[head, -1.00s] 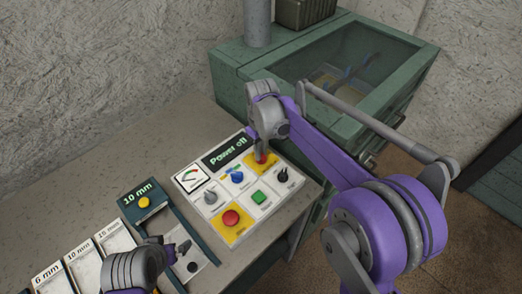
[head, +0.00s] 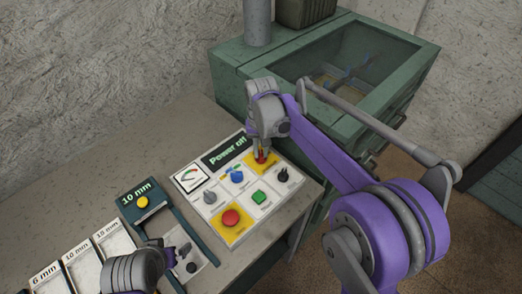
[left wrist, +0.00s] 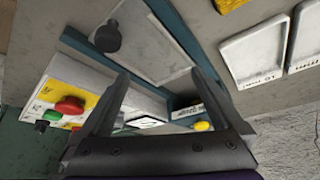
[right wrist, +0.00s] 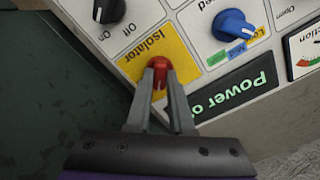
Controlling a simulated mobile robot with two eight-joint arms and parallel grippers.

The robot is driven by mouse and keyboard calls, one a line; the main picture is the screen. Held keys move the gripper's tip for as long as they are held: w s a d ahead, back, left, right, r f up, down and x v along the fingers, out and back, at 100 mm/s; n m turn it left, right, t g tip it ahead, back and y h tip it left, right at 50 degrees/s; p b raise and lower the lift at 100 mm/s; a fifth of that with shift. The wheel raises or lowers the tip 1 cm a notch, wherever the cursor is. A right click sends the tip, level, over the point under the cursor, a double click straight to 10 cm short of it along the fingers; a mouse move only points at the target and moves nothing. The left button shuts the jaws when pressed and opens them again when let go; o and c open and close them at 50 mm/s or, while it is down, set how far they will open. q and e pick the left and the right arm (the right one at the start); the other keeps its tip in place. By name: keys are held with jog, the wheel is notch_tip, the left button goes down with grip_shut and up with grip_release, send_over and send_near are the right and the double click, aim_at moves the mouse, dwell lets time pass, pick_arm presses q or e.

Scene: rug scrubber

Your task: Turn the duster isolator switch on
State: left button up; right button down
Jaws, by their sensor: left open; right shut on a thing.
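The isolator switch is a red knob (right wrist: 160,74) on a yellow square labelled "Isolator" (right wrist: 140,62) in the right wrist view. My right gripper (right wrist: 160,82) is shut on this knob, with one finger on each side. In the head view the red switch (head: 262,157) shows below my right gripper (head: 261,150) at the panel's upper right. The display (head: 226,151) reads "Power off". My left gripper (head: 183,254) is open and empty at the lower left, near a small plate with a black knob (head: 191,267); it also shows in the left wrist view (left wrist: 160,78).
The white control panel (head: 213,222) also carries a blue knob (head: 237,177), a green button (head: 258,197), a red button (head: 231,218) and a black knob (head: 283,174). Labelled trays (head: 85,264) lie at the lower left. A green glass-topped cabinet (head: 232,75) stands behind.

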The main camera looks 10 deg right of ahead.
aim_at(261, 153)
jog(key=m, duration=0.5)
jog(key=shift+m, duration=2.4)
jog(key=c, duration=0.8)
grip_release()
notch_tip(261, 153, up, 11)
jog(key=shift+f, duration=0.1)
